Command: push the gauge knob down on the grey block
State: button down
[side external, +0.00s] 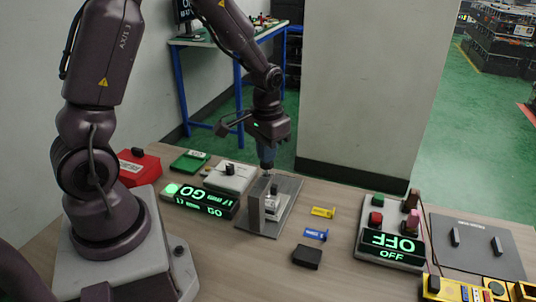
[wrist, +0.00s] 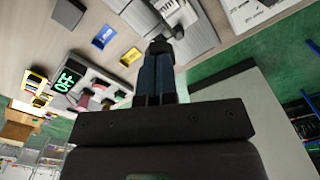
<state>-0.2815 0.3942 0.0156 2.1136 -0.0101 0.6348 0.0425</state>
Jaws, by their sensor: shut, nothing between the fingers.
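The grey block (side external: 256,208) stands upright on a grey base plate (side external: 284,213) near the middle of the table. A pale gauge (side external: 271,207) with a small dark knob (side external: 274,189) sits at its right side. In the wrist view the gauge (wrist: 178,13) shows at the top, partly cut off. My gripper (side external: 267,172) is shut and empty, pointing down just above the top of the block and knob. In the wrist view its fingertips (wrist: 160,47) lie just below the gauge in the picture. I cannot tell whether they touch the knob, which they may partly hide there.
A black box (side external: 307,256), a blue piece (side external: 314,234) and a yellow piece (side external: 323,212) lie right of the plate. A green-lit GO display (side external: 200,200) and a white switch box (side external: 230,178) stand left. An OFF button panel (side external: 390,244) stands farther right.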

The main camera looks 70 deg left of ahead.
notch_tip(320, 180, up, 8)
dwell(0.8)
jog(key=shift+s+d+f, duration=0.1)
jog(key=shift+s+f, duration=0.1)
jog(key=shift+s, duration=0.05)
jog(key=s+d+r+m+t, duration=0.3)
jog(key=s+d+r+t, duration=0.2)
jog(key=s+d+r, duration=0.4)
jog(key=shift+s+d+r+t, duration=0.35)
jog(key=shift+s+r, duration=0.9)
jog(key=shift+s, duration=0.45)
dwell(0.9)
